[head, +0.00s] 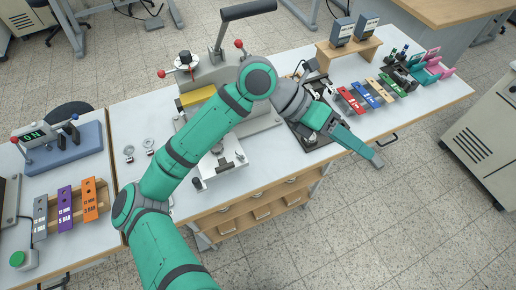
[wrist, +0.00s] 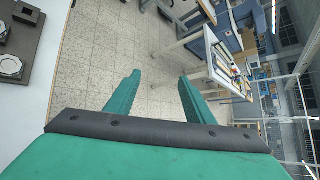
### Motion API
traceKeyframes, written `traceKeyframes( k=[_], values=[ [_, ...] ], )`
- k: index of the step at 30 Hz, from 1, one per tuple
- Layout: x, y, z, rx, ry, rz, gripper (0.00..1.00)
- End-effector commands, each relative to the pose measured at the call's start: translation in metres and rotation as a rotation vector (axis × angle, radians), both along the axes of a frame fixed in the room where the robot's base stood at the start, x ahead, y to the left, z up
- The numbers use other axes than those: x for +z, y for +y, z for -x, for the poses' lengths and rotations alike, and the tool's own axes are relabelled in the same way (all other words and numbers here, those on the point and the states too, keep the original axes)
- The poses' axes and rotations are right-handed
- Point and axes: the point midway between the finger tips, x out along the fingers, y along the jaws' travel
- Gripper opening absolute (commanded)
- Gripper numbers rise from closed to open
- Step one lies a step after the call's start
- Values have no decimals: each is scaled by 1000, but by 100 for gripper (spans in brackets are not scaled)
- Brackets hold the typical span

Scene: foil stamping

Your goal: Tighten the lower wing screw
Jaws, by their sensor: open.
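My gripper (head: 376,161) reaches past the front edge of the table, to the right of the stamping press (head: 262,116). In the wrist view my gripper (wrist: 160,76) is open and empty, its two green fingers apart over the floor. The press has a black lever, red knobs and a metal bed at its front, with small metal fittings around the bed. My arm crosses in front of the press and hides part of it. I cannot tell which small fitting is the lower wing screw. My gripper is apart from the press.
Red, blue and tan strips (head: 364,94) lie on the table to the right. A dark tray (head: 313,141) with metal parts lies near my wrist. Purple and orange strips (head: 90,199) lie on the left table. The floor in front is clear.

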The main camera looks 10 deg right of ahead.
Motion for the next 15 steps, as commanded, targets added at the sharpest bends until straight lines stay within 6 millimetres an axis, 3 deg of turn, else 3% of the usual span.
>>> traceKeyframes(
  k=[7,15],
  values=[
    [-51,85,-54,93,-145,-424,48],
    [-69,197,-100,206,-245,-834,48]
  ],
)
